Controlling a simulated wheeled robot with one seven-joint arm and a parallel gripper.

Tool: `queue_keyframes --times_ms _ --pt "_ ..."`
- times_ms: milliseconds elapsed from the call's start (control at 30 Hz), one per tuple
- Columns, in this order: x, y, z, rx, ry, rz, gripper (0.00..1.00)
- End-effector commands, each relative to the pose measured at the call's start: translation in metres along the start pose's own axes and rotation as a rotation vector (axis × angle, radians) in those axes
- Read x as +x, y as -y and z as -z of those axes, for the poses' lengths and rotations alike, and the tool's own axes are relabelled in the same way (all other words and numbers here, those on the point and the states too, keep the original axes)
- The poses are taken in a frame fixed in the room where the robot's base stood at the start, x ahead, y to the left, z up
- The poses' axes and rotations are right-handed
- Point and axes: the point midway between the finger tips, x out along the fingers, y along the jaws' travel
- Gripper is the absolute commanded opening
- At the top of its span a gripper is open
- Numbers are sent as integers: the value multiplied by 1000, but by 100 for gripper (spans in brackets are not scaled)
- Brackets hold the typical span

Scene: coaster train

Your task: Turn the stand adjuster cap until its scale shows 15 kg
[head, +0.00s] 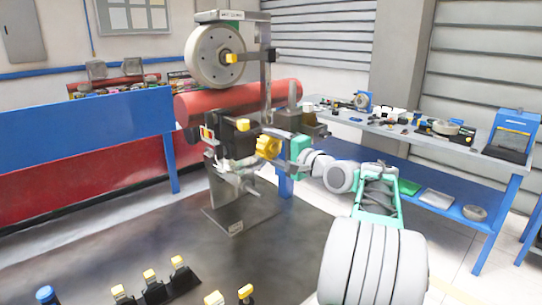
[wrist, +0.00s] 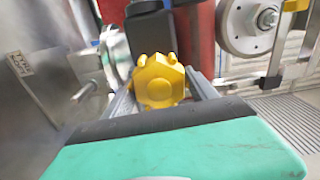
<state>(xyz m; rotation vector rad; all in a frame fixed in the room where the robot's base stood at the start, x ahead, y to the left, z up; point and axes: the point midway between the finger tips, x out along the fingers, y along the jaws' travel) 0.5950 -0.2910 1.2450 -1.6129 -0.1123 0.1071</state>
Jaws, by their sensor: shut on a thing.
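The stand (head: 225,215) stands upright with a large grey wheel (head: 216,57) at its top. The adjuster cap (head: 269,144) is a yellow lobed knob on the black unit (head: 236,141) at the middle of the stand. In the wrist view the cap (wrist: 159,82) sits between my two grey fingers. My gripper (head: 280,147) is shut on the cap, reaching it from the right. The scale and its reading cannot be made out in either view.
A red cylinder (head: 200,104) lies behind the stand. A blue and red barrier (head: 80,135) runs along the left. A workbench (head: 385,132) with tools and parts stands at the right. Several yellow-topped pegs (head: 150,276) are at the front left. Dark floor (head: 110,230) left of the stand is clear.

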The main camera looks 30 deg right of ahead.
Motion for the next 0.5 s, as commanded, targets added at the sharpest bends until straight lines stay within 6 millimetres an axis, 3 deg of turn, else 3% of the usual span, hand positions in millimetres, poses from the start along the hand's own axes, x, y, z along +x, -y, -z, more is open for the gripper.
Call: queue_keyframes --times_ms 500 --pt "0 -3 -1 -492 0 0 26"
